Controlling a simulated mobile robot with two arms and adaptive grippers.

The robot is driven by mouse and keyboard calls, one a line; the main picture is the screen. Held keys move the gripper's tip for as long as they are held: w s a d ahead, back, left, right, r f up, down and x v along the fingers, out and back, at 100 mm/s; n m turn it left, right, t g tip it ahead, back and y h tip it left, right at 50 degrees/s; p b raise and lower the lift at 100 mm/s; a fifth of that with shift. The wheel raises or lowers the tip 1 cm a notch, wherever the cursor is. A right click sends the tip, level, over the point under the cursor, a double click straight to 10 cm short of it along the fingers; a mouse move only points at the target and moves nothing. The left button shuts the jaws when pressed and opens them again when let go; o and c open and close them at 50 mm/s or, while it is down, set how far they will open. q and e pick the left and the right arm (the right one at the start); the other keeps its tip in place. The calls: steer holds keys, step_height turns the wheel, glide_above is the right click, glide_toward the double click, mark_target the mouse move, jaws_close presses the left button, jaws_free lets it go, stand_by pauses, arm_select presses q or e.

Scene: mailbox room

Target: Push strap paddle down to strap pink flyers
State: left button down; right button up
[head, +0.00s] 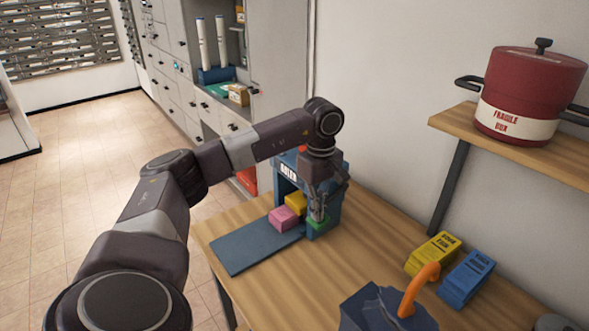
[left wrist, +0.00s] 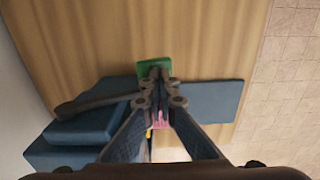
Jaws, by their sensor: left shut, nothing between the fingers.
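The blue baler (head: 333,207) stands on the wooden table, with a flat blue plate (head: 245,250) in front. The pink flyers (head: 281,219) lie at the baler's opening, in front of a yellow bundle (head: 297,203). A green pad, apparently the strap paddle (head: 318,225), is at the baler's right side. My left gripper (head: 318,217) is shut and empty, pointing down over the pad. In the left wrist view, the fingertips (left wrist: 155,76) overlap the green pad (left wrist: 153,65); contact is unclear. The pink flyers (left wrist: 161,120) show between the finger links. My right gripper is out of view.
Yellow (head: 433,253) and blue (head: 467,278) bundles lie at the table's right. A dark blue object (head: 375,311) with an orange handle stands at the front. A red pot (head: 530,85) sits on a wall shelf (head: 500,143). The table's front left is clear.

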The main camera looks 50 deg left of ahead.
arm_select(q)
steer(key=shift+r, duration=0.1)
step_height(320, 180, up, 4)
steer(key=p, duration=0.3)
step_height(320, 180, up, 7)
steer(key=p, duration=0.5)
stand_by(0.4)
